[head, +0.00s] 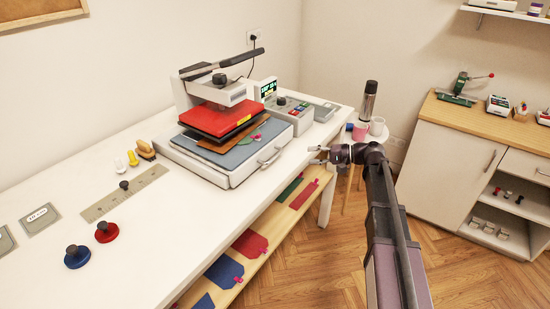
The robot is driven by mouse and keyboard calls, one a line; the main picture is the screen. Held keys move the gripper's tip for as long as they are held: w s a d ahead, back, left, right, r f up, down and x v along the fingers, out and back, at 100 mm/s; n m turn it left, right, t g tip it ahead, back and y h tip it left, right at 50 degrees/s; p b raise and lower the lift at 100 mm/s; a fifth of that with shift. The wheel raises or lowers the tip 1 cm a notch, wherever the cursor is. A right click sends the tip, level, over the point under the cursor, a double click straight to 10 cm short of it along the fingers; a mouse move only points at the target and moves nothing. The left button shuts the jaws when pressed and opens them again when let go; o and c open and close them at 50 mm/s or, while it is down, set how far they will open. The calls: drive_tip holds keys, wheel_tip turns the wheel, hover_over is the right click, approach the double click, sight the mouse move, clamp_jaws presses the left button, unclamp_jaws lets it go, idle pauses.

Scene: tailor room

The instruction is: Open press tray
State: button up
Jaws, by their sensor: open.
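The heat press (212,92) stands on the white table, with its black lever raised and its red upper plate (222,117) above the tray. The press tray (236,178) is a white drawer-like base with a grey-blue pad on top. A brown piece and a small green and pink piece lie on the pad, partly under the red plate. The tray's handle (270,158) is on its front right face. My gripper (314,155) is to the right of the handle, apart from it, open and empty.
A control box (287,117) stands right of the press. A stamp, spools and a metal ruler (125,192) lie left of it, with red and blue knobbed discs nearer. A lower shelf (262,235) holds coloured tags.

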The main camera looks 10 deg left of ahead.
sight(275, 156)
drive_tip(key=b+x, duration=0.2)
drive_tip(key=x, duration=1.1)
drive_tip(key=shift+a+f, duration=0.1)
drive_tip(key=shift+a, duration=0.05)
clamp_jaws()
